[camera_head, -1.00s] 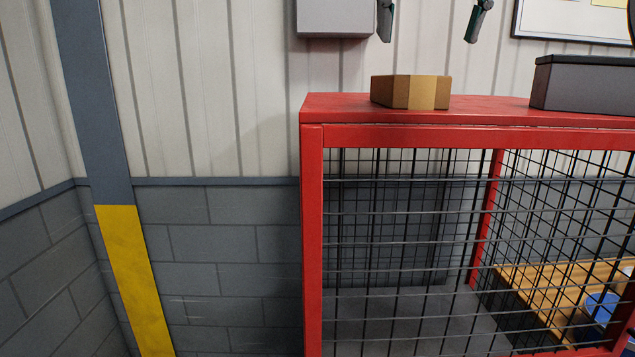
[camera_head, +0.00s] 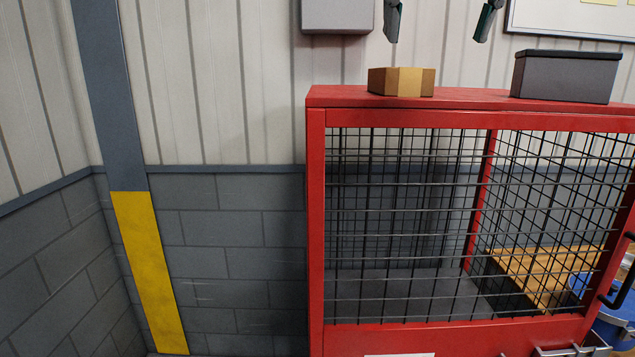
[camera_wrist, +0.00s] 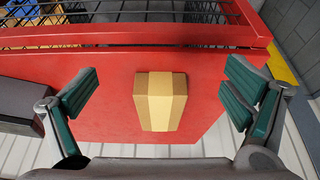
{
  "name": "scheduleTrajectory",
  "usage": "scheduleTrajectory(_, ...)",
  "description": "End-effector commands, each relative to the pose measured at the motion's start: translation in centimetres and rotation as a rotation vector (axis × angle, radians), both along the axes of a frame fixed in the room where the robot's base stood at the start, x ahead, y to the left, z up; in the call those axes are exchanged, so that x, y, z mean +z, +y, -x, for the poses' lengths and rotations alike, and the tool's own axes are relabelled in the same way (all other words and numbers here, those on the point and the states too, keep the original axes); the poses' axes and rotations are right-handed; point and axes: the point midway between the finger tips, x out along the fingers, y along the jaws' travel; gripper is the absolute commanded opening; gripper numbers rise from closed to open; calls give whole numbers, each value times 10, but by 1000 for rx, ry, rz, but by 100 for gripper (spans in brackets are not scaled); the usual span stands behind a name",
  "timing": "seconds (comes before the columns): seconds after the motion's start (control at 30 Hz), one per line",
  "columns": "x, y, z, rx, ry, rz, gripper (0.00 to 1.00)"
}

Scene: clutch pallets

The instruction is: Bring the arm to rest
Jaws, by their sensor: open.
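My gripper (camera_head: 440,22) hangs at the top edge of the head view, above the red cage, with its two fingers wide apart and nothing between them. In the wrist view my gripper (camera_wrist: 160,104) shows green finger pads on either side of a small cardboard box. The box (camera_head: 400,82) sits on the cage top, below the fingers and apart from them. It also shows in the middle of the wrist view (camera_wrist: 160,100). The upper part of my arm is out of the head view.
The red wire-mesh cage (camera_head: 316,220) stands against the wall. A dark grey box (camera_head: 565,78) lies on its top at right. A grey wall box (camera_head: 337,15) hangs above. Blue containers (camera_head: 612,325) stand at lower right. The floor side at left is clear up to the yellow-marked post (camera_head: 150,270).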

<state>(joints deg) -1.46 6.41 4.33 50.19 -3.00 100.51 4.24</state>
Motion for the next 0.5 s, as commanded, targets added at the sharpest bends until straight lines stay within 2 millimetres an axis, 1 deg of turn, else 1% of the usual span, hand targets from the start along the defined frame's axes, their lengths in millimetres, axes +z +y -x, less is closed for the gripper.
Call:
scheduleTrajectory(0.27, -25, -2, 10, 3, -9, 8, 95)
scheduleTrajectory(0.37, -40, -4, 17, 5, -13, 11, 95)
scheduleTrajectory(0.47, -63, -7, 27, 7, -21, 15, 95)
scheduleTrajectory(0.5, -74, -8, 32, 7, -25, 15, 95)
